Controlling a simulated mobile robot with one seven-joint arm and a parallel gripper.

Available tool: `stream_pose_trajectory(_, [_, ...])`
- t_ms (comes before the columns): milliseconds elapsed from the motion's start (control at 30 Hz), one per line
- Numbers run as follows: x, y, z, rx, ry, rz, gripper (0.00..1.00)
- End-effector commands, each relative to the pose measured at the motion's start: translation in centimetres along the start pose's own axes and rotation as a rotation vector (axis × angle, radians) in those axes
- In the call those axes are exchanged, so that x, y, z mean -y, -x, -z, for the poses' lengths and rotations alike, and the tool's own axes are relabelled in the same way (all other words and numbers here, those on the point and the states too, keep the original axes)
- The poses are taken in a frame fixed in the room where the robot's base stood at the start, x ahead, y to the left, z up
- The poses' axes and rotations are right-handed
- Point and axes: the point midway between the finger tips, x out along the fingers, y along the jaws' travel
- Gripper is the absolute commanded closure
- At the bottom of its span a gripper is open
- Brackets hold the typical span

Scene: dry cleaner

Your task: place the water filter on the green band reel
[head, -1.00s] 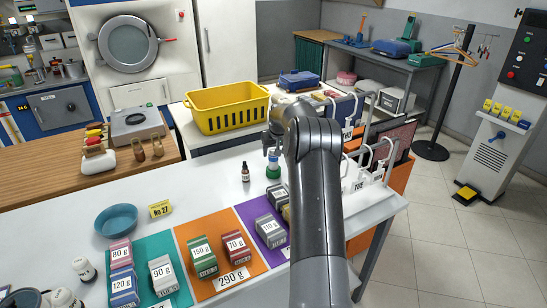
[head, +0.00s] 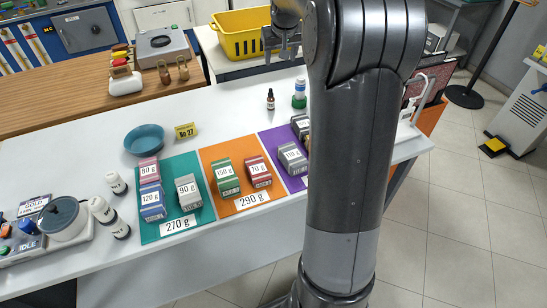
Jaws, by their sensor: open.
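The filter looks seated on top of the reel, with no gap visible. My gripper (head: 282,54) is above and to the left of the filter in the picture, apart from it. Its fingers are spread and nothing is between them.
A dark dropper bottle (head: 270,100) stands left of the reel. The yellow basket (head: 242,38) is behind my gripper. Weight boxes stand on teal, orange (head: 240,204) and purple mats in front. My arm hides the counter's right part.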

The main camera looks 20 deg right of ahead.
Motion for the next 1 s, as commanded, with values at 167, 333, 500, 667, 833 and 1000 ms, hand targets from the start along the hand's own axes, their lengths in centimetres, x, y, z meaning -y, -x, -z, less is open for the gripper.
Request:
stream_pose_trajectory(167, [4.0, 5.9, -4.6, -0.017, 0.032, 0.001, 0.41])
stream_pose_trajectory(333, [6.9, 10.2, -9.8, -0.031, 0.053, 0.008, 0.41])
stream_pose_trajectory(500, [9.1, 13.5, -15.7, -0.045, 0.071, 0.021, 0.41])
stream_pose_trajectory(667, [10.6, 15.6, -21.7, -0.058, 0.084, 0.039, 0.41])
stream_pose_trajectory(833, [11.7, 16.6, -28.1, -0.072, 0.097, 0.064, 0.41])
stream_pose_trajectory(1000, [12.2, 16.6, -33.1, -0.081, 0.106, 0.089, 0.41])
